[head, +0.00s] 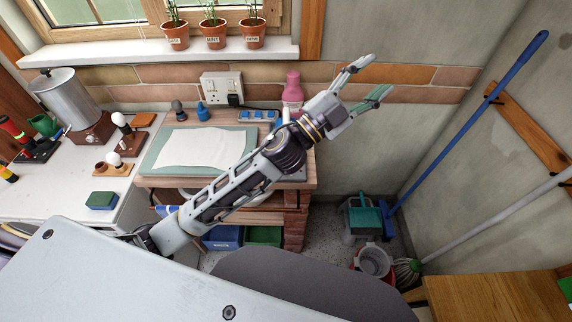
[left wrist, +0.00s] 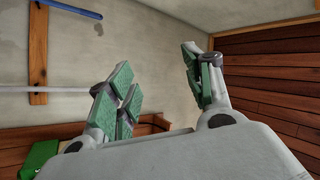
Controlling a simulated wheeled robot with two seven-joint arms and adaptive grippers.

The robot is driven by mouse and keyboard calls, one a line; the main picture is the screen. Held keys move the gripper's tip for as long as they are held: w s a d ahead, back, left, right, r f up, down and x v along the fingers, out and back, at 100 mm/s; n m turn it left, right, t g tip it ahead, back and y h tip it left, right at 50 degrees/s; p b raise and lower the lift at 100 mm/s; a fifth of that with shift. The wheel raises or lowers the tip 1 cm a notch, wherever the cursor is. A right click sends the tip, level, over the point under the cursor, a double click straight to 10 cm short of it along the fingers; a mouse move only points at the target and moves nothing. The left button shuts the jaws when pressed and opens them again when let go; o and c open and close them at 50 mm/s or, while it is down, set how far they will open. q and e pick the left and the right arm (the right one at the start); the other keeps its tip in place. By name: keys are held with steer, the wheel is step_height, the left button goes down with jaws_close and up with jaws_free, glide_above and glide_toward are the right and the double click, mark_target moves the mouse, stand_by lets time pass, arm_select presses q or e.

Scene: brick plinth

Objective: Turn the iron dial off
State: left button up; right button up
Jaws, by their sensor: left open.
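The iron and its dial cannot be made out in either view; my left arm covers the right part of the brick plinth top, where a small blue-and-white item (head: 285,114) shows only in part. A white cloth (head: 195,147) lies on a green pad (head: 154,158) on the plinth. My left gripper (head: 368,79) is open and empty, above and right of the plinth, in front of the wall. In the left wrist view its fingers (left wrist: 158,82) stand apart with nothing between them. My right gripper is not in view.
Potted plants (head: 213,34) stand on the sill. A blue-handled broom (head: 470,118) and a mop lean at right. Open air surrounds the gripper.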

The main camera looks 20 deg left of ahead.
arm_select(q)
steer(key=s+d+f+m+g+h, duration=0.1)
steer(key=s+d+m+g+h, duration=0.55)
steer(key=m+g, duration=0.75)
steer(key=s+d+f+m+g+y, duration=0.25)
steer(key=f+m+g+y, duration=0.3)
steer(key=f+y, duration=0.5)
steer(key=w+a+f+m+t+y, duration=0.1)
steer(key=w+a+f+y, duration=0.15)
steer(key=a+f, duration=0.3)
steer(key=w+a+f+y, duration=0.2)
steer(key=a+f+y, duration=0.2)
steer(key=a, duration=0.3)
steer(key=w+a+n+y, duration=0.1)
steer(key=w+a+y, duration=0.1)
steer(key=a, duration=0.5)
steer(key=w+a+t+y, duration=0.1)
steer(key=w+a+y, duration=0.2)
steer(key=a, duration=0.4)
steer(key=shift+r+n+y, duration=0.25)
steer(key=shift+n+y, duration=0.1)
steer(key=shift+y, duration=0.1)
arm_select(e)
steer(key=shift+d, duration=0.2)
arm_select(q)
steer(key=shift+w+t, duration=0.1)
steer(key=shift+t, duration=0.15)
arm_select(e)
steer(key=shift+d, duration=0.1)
